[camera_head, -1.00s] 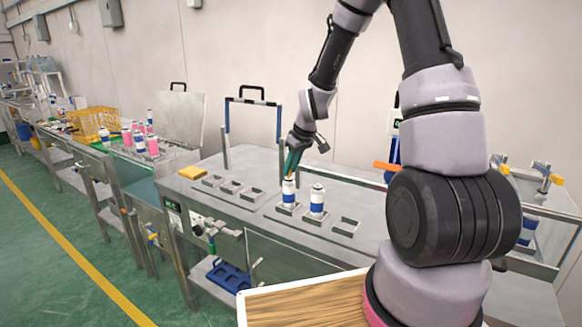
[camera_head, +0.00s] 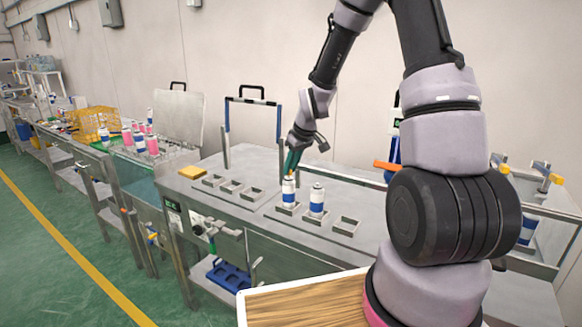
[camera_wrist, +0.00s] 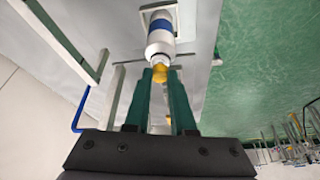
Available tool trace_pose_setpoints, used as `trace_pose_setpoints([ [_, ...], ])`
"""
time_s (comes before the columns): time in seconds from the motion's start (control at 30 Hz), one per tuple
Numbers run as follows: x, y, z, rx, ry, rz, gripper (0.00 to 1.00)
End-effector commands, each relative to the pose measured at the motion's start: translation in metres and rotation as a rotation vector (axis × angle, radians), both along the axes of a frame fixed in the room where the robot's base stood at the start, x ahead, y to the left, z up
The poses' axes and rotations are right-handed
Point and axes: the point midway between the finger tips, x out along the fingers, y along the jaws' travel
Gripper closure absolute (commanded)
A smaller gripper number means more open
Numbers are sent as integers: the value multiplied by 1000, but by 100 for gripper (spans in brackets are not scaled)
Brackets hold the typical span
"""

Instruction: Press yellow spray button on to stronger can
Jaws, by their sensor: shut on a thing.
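A white spray can with a blue band (camera_head: 288,194) stands upright in a square holder on the metal table. It also shows in the wrist view (camera_wrist: 160,42). My gripper (camera_head: 291,172) points down right over this can. In the wrist view my gripper's green fingers (camera_wrist: 161,76) are shut on the yellow spray button (camera_wrist: 160,71). The button is at the can's top and in line with it. I cannot tell whether it is fully seated. A second white and blue can (camera_head: 317,202) stands in the holder just to the right. Which can is stronger cannot be told.
Empty square holders (camera_head: 231,187) lie to the left, and another empty one (camera_head: 345,226) lies to the right of the cans. A yellow block (camera_head: 192,172) lies at the table's left. A blue and black frame (camera_head: 252,101) stands behind. A yellow basket (camera_head: 97,121) is farther left.

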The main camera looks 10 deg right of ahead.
Motion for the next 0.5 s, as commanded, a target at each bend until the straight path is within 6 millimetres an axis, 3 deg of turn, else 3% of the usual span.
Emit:
trace_pose_setpoints([
  [0.17,0,0,0,0,0,0,100],
  [0.2,0,0,0,0,0,0,70],
  [0.27,0,0,0,0,0,0,47],
  [0.3,0,0,0,0,0,0,42],
  [0.5,0,0,0,0,0,1,42],
])
